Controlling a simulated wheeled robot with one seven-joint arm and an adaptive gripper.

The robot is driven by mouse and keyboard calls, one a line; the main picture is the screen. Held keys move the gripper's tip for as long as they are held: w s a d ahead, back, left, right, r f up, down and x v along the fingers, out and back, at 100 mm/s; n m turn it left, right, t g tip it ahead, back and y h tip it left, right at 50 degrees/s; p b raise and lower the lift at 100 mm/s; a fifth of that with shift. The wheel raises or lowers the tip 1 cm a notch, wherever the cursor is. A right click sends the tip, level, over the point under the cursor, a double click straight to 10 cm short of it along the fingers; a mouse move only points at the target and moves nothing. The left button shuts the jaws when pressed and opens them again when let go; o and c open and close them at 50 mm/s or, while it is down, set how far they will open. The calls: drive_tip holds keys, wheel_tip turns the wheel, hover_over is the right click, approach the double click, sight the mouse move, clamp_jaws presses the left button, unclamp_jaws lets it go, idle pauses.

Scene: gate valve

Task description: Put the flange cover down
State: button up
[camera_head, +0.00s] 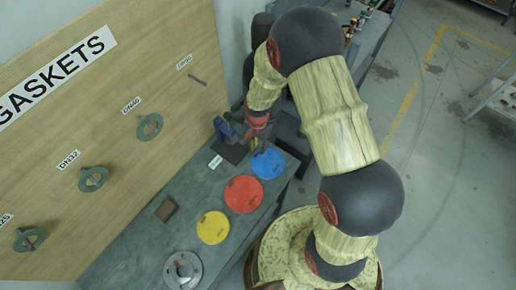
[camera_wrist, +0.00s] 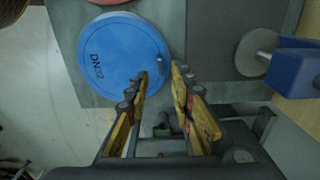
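A round blue cover (camera_head: 267,164) lies flat on the grey bench, nearest the blue vise.
A red disc (camera_head: 243,194), a yellow disc (camera_head: 212,228) and a grey flange (camera_head: 183,270) lie along the bench. The blue vise (camera_head: 226,129) stands close to my gripper, also in the wrist view (camera_wrist: 296,72). A gasket board (camera_head: 110,100) rises at the left.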

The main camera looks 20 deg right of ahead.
wheel_tip(320, 180, up, 21)
drive_tip(key=s+n+t, duration=0.1)
drive_tip(key=n, duration=0.1)
drive_tip(key=s+d+r+n+t, duration=0.1)
drive_tip(key=s+r+n, duration=0.3)
drive_tip(key=s+r, duration=0.5)
drive_tip(key=s+d+r+n+t, duration=0.1)
drive_tip(key=s+r+n+t, duration=0.2)
drive_tip(key=s+r, duration=0.6)
drive_tip(key=shift+s+d+r+n+t, duration=0.15)
drive_tip(key=shift+d+r+n+t, duration=0.2)
drive_tip(key=shift+r+n, duration=0.55)
wheel_tip(320, 180, down, 17)
drive_tip(key=b, duration=1.7)
drive_tip(key=shift+f+b, duration=0.15)
drive_tip(key=shift+b, duration=0.25)
